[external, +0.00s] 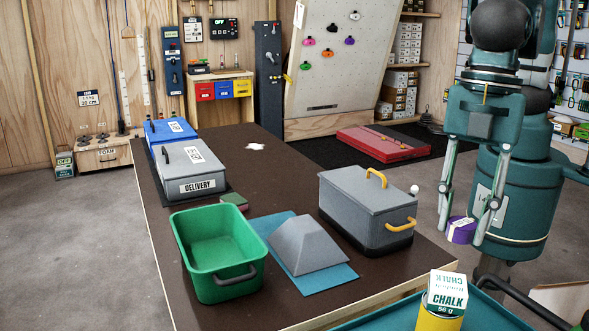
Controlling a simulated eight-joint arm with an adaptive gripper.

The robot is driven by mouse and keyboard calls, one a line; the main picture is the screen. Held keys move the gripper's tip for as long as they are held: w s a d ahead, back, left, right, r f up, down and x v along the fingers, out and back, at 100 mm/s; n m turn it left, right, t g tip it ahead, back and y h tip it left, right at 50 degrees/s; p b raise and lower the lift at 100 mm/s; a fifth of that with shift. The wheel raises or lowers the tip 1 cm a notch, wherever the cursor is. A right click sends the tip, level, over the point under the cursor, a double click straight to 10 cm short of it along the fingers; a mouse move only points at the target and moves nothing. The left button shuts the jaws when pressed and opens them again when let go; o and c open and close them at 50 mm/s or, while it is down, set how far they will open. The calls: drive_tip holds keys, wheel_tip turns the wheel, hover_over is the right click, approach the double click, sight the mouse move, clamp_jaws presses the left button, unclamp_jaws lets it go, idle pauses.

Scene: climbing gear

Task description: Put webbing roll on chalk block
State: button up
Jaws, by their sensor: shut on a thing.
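My gripper (462,232) hangs at the right, pointing down. It is shut on a purple roll with a pale label, which looks like the webbing roll (460,231). The roll is held in the air beyond the table's right edge. A white and green box marked CHALK, the chalk block (447,293), stands at the bottom right on top of a yellow cylinder (436,318). The held roll is above and behind the chalk block in the picture, apart from it. The contact of the far finger is hard to see.
The dark table (278,165) holds a green open bin (218,253), a grey wedge-shaped block (306,246) on a blue mat (338,278), a grey lidded box (365,210) with yellow handles and a grey DELIVERY box (190,168). A teal surface (487,312) lies by the chalk block.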

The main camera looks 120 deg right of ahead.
sight(465, 220)
drive_tip(key=shift+f, duration=2.5)
drive_tip(key=shift+f, duration=2.05)
drive_tip(key=shift+f, duration=0.2)
drive_tip(key=o, duration=0.9)
drive_tip(key=shift+r, duration=0.25)
drive_tip(key=shift+s+d+r, duration=0.1)
drive_tip(key=shift+s+r, duration=0.1)
drive_tip(key=shift+r, duration=1.75)
drive_tip(key=shift+s+d+r, duration=0.1)
drive_tip(key=shift+s+r, duration=0.1)
drive_tip(key=shift+r, duration=1.8)
drive_tip(key=shift+s+d+r, duration=0.1)
drive_tip(key=shift+s+r, duration=0.1)
drive_tip(key=shift+r, duration=1.75)
